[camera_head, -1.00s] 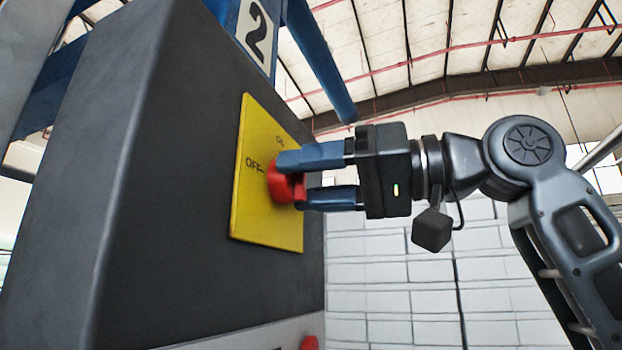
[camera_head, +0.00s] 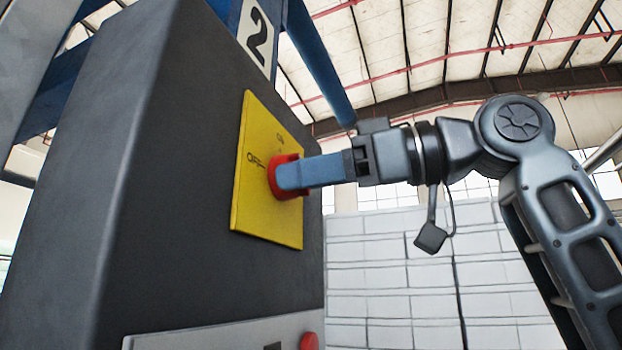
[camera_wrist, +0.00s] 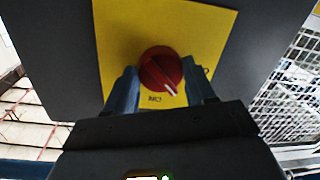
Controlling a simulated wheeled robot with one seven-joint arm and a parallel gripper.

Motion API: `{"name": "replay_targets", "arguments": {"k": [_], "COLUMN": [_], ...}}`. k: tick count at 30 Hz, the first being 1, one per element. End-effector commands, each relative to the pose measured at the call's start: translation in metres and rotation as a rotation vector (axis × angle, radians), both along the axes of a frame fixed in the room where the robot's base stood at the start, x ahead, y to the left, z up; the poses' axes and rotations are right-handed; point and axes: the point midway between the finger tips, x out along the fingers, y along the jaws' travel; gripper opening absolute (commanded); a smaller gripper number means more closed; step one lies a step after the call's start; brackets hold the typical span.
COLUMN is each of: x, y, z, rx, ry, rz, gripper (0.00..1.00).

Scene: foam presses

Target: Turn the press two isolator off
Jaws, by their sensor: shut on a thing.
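The isolator is a red round knob (camera_head: 287,160) on a yellow plate (camera_head: 249,205) marked OFF and ON, on a dark cabinet under a number 2 sign (camera_head: 257,36). My gripper (camera_head: 280,178) is shut on the knob, its blue fingers lined up so one hides the other in the head view. In the wrist view the knob (camera_wrist: 160,68) sits between both fingers. Its white pointer line points down and slightly right, just beside the ON label. A second label at the right is mostly hidden by a finger.
The dark cabinet (camera_head: 170,170) fills the left, with blue frame beams (camera_head: 318,65) behind it. A grey panel (camera_head: 200,341) with a red button (camera_head: 309,341) is below. Open space lies right of the cabinet, before a white block wall (camera_head: 390,275).

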Motion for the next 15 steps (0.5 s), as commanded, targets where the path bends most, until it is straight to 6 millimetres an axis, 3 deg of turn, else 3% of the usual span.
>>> {"name": "replay_targets", "arguments": {"k": [15], "x": [-0.0001], "y": [-0.0003], "z": [0.0004], "rx": [-0.165], "ry": [-0.452], "rz": [-0.001], "gripper": [0.24]}}
